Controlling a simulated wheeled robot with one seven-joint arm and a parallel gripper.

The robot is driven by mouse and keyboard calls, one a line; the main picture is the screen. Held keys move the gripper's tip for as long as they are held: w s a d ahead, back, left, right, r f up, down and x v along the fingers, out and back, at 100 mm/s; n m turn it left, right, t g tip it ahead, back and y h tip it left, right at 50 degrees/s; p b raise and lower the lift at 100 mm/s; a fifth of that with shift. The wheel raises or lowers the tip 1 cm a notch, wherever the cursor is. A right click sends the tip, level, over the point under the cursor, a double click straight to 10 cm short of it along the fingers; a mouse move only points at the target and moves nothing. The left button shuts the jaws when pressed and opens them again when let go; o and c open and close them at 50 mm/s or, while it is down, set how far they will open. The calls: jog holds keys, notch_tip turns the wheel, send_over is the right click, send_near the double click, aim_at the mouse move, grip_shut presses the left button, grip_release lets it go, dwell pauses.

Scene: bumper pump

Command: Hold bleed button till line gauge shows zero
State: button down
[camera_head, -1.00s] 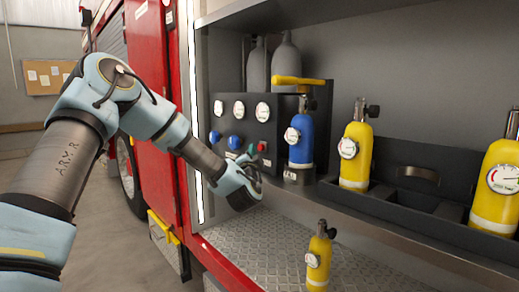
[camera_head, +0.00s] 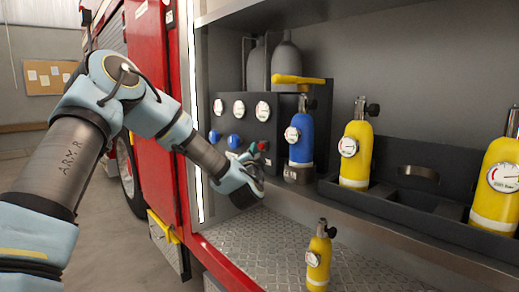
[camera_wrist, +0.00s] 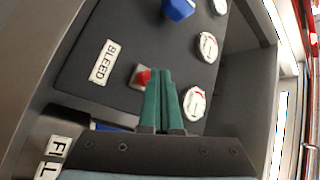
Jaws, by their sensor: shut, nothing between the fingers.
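The bleed button (camera_head: 263,146) is a red button at the lower right of the dark panel. In the wrist view the red button (camera_wrist: 143,77) sits on a pale square base beside the "BLEED" label (camera_wrist: 105,62). My gripper (camera_head: 256,155) is at the panel, its green fingers closed together and empty. In the wrist view the fingertips (camera_wrist: 160,74) overlap the button's right edge; I cannot tell whether they touch it. The nearest round gauge (camera_wrist: 195,103) is partly beside the fingers. Which gauge is the line gauge, and its reading, I cannot tell.
Three gauges (camera_head: 239,109) and two blue knobs (camera_head: 235,141) are on the panel. Yellow cylinders stand in a black tray (camera_head: 400,200); another (camera_head: 319,260) stands lower down.

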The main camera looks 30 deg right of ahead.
jog(key=shift+w+d, duration=0.1)
jog(key=shift+d, duration=0.5)
dwell(2.1)
jog(key=shift+a, duration=0.1)
jog(key=shift+a+b, duration=0.35)
jog(key=shift+a, duration=0.45)
jog(key=shift+a, duration=0.1)
jog(key=shift+s+a+b, duration=0.15)
jog(key=shift+s+a, duration=0.05)
jog(key=shift+a, duration=0.6)
jog(key=shift+s+a+b, duration=0.15)
jog(key=shift+s+a, duration=0.1)
jog(key=shift+a, duration=0.55)
jog(key=shift+s+a+b, duration=0.15)
jog(key=shift+s+a, duration=0.05)
jog(key=shift+a, duration=0.6)
